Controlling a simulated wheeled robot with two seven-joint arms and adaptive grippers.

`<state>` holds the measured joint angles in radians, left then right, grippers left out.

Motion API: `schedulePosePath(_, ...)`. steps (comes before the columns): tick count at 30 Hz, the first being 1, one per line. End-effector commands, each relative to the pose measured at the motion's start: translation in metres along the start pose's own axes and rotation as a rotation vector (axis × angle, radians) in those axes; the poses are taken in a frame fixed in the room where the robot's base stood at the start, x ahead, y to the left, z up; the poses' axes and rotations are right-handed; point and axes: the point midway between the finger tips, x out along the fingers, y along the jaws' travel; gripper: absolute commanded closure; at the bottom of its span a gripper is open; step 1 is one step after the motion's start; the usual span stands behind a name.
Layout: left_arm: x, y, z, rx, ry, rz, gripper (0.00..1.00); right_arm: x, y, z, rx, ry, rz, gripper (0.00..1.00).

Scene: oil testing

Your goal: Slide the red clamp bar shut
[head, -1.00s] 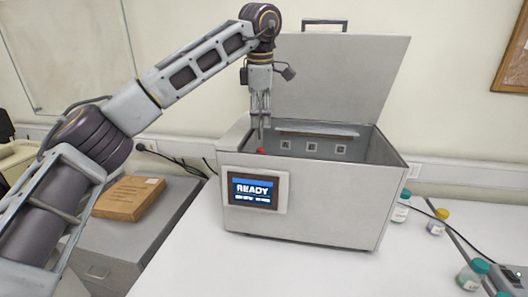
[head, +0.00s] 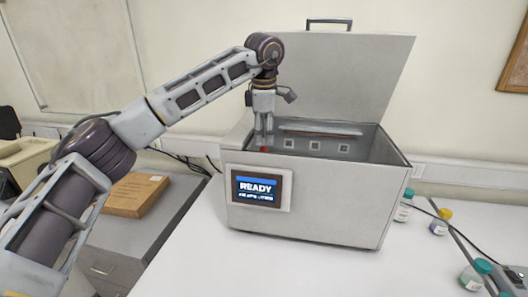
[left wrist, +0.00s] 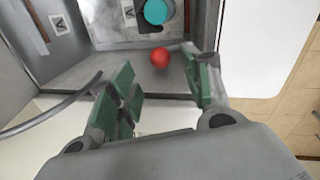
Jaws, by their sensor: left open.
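The grey box-shaped tester (head: 318,215) stands on the white table with its lid (head: 345,75) raised. A red ball knob (head: 265,150) shows at the left inside of its opening, just at my left fingertips. It also shows in the left wrist view as a red ball (left wrist: 160,57). The bar it belongs to is mostly hidden. My left gripper (head: 264,141) points down into the opening. In the left wrist view its green-padded fingers (left wrist: 160,82) are apart, with the red ball between and slightly beyond them. No contact is visible. My right gripper is not in view.
The tester's front screen (head: 257,188) reads READY. A teal-topped round item (left wrist: 156,11) is inside, close to the red ball. Several small bottles (head: 440,222) stand right of the tester. A brown box (head: 136,195) lies on the grey cabinet at left.

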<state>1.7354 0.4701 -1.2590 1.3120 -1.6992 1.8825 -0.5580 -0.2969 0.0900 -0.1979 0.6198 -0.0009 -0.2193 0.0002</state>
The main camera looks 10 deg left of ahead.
Motion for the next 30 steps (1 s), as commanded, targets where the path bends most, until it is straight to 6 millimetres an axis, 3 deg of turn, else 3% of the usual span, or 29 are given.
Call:
schedulePosePath(15, 0.063, 0.000, 0.000, 0.000, 0.000, -0.001, 0.51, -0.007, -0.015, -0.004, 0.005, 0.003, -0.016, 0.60)
schedulePosePath(30, 0.075, 0.000, 0.000, 0.001, 0.001, 0.000, 0.51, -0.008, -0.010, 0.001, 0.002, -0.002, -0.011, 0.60)
